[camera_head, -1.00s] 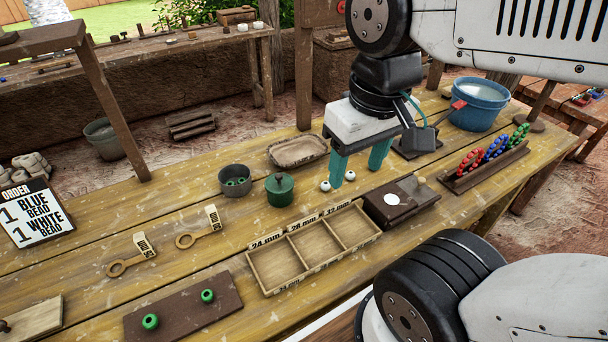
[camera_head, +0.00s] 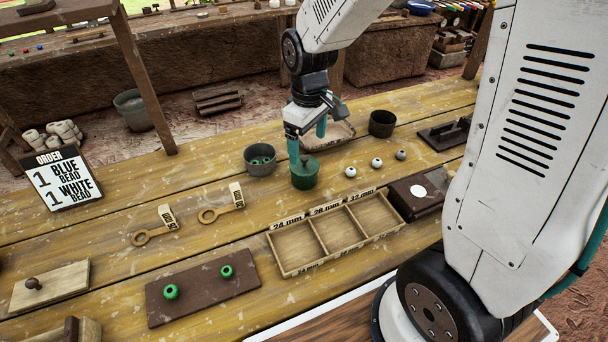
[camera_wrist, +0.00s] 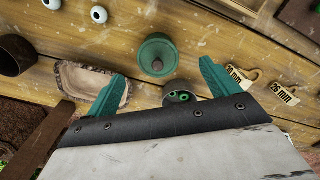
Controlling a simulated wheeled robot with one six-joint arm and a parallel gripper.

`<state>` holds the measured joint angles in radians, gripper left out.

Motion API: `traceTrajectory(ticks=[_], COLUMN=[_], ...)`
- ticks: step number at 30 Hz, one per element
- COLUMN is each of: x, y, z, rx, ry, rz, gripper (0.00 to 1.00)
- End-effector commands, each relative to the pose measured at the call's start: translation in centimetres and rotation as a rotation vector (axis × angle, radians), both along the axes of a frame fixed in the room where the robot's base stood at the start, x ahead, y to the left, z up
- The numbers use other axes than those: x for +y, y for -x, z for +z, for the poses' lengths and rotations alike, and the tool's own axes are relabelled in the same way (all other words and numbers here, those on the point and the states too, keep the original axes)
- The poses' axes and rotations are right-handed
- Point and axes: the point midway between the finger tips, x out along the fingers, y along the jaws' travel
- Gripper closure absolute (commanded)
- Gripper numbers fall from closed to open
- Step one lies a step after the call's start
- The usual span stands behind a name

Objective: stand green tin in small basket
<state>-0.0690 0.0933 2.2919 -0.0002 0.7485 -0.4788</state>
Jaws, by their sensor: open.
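The green tin (camera_head: 304,175), lidded with a small knob, stands upright on the table. In the wrist view the tin (camera_wrist: 158,58) lies ahead of my gripper (camera_wrist: 162,72), roughly in line with the gap between its fingertips. My gripper (camera_head: 307,140) is open and empty; in the head view one teal finger overlaps the tin, and I cannot tell whether they touch. A shallow brown oval tray (camera_head: 340,131) lies behind the gripper, partly hidden by it; it also shows in the wrist view (camera_wrist: 70,76). I cannot make out a clear small basket.
A grey bowl with green beads (camera_head: 260,162) stands close left of the tin. Several beads (camera_head: 376,162) lie to its right. A three-part sorting box (camera_head: 334,234) is in front. A dark cup (camera_head: 382,123) stands at the back right. The table's left middle has free room.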

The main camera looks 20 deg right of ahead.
Motion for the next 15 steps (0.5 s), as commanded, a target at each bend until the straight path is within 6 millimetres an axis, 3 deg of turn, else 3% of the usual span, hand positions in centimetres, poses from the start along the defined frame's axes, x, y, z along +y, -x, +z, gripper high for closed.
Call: traceTrajectory(ticks=[5, 15], x=[0.3, 0.2], y=[-1.1, -1.2], z=[-2.0, -5.7], rx=[0.008, 0.011], ry=[0.001, 0.001], rz=[0.038, 0.041], gripper=[0.12, 0.12])
